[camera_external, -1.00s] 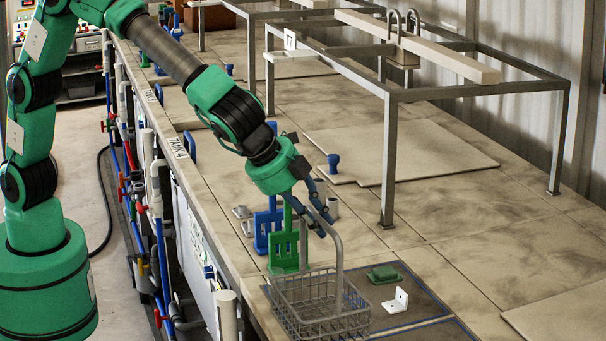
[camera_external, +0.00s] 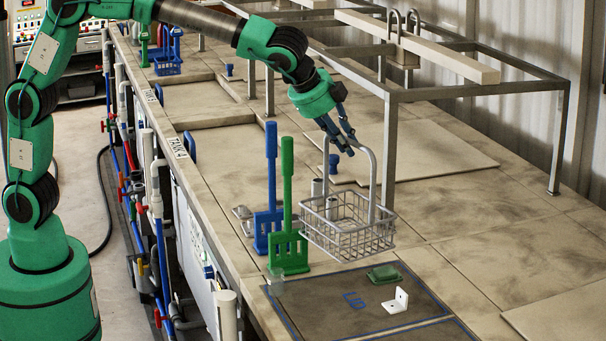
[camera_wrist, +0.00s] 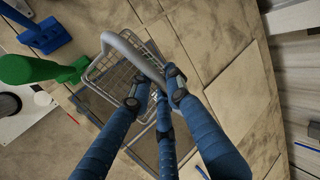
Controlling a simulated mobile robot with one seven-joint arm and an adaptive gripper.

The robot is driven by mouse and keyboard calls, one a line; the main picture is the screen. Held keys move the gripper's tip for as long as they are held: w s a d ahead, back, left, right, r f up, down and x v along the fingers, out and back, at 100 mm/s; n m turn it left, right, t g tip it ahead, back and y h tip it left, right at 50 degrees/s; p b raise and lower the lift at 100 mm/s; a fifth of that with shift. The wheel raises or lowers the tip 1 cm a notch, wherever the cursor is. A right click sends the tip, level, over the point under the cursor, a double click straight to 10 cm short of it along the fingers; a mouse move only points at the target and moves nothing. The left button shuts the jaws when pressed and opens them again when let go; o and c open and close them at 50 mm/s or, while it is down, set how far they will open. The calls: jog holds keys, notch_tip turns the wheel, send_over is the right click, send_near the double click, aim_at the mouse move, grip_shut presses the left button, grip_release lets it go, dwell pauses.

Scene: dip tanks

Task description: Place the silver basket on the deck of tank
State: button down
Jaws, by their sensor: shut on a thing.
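The silver wire basket (camera_external: 350,238) with its tall arched handle hangs from my gripper (camera_external: 341,146) in the external view. My gripper's blue fingers are shut on the top of the handle. The basket is held above the tank deck (camera_external: 470,215), just behind the dark outlined mat. In the wrist view, my gripper (camera_wrist: 158,92) grips the grey handle (camera_wrist: 130,52), and the wire basket (camera_wrist: 103,78) shows below it, partly hidden by the fingers.
Green (camera_external: 288,250) and blue (camera_external: 270,180) paddles stand left of the basket. A metal frame (camera_external: 389,150) stands behind and right. The deck at right is clear.

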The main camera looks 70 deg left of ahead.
jog(key=w+a+b, duration=0.2)
jog(key=a+b, duration=0.3)
jog(key=a, duration=3.1)
jog(key=s+a+f+m, duration=0.1)
jog(key=s+a+f, duration=0.2)
jog(key=s+a, duration=0.6)
jog(key=s+a+f+m+h+b, duration=0.1)
jog(key=s+a+f, duration=0.2)
jog(key=s+a, duration=0.7)
jog(key=a, duration=0.4)
jog(key=shift+a+f, duration=0.25)
jog(key=shift+f, duration=0.05)
jog(key=w+a, duration=0.3)
jog(key=w, duration=0.3)
jog(key=w+a+f, duration=0.1)
jog(key=w+a, duration=0.2)
jog(key=w, duration=0.4)
jog(key=shift+w+a+f+p, duration=0.2)
jog(key=shift+w+a+p, duration=0.05)
jog(key=shift+a+p, duration=0.15)
